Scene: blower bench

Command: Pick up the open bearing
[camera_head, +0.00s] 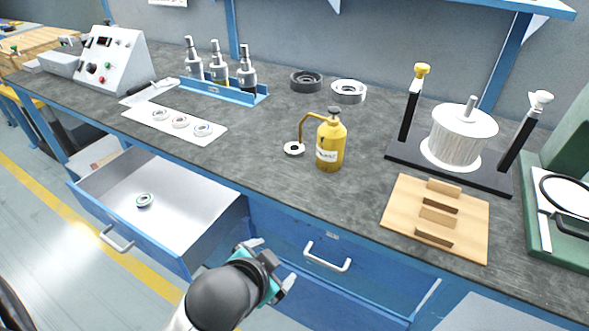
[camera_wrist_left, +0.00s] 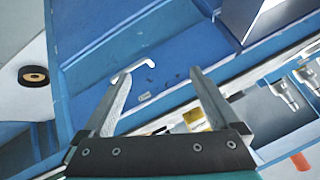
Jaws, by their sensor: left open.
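Several small ring bearings are in the head view, and I cannot tell which is the open one. A green-rimmed bearing (camera_head: 144,200) lies in the open drawer (camera_head: 200,222). Three bearings, with grey (camera_head: 160,114), red (camera_head: 179,121) and blue (camera_head: 203,129) markings, lie on a white mat (camera_head: 138,116) on the bench. Another ring (camera_head: 294,148) lies beside the yellow oil can. My left gripper (camera_head: 277,260) is open and empty in front of the bench, right of the open drawer. Its fingers also show in the left wrist view (camera_wrist_left: 160,76). My right gripper is not in view.
The yellow oil can (camera_head: 330,145), two larger rings (camera_head: 306,81) (camera_head: 348,91), a bottle rack (camera_head: 225,90), a wooden block (camera_head: 436,218) and a spindle stand (camera_head: 460,137) occupy the bench. A closed drawer (camera_head: 320,240) is near my gripper. A dark ring (camera_wrist_left: 33,76) shows in the wrist view.

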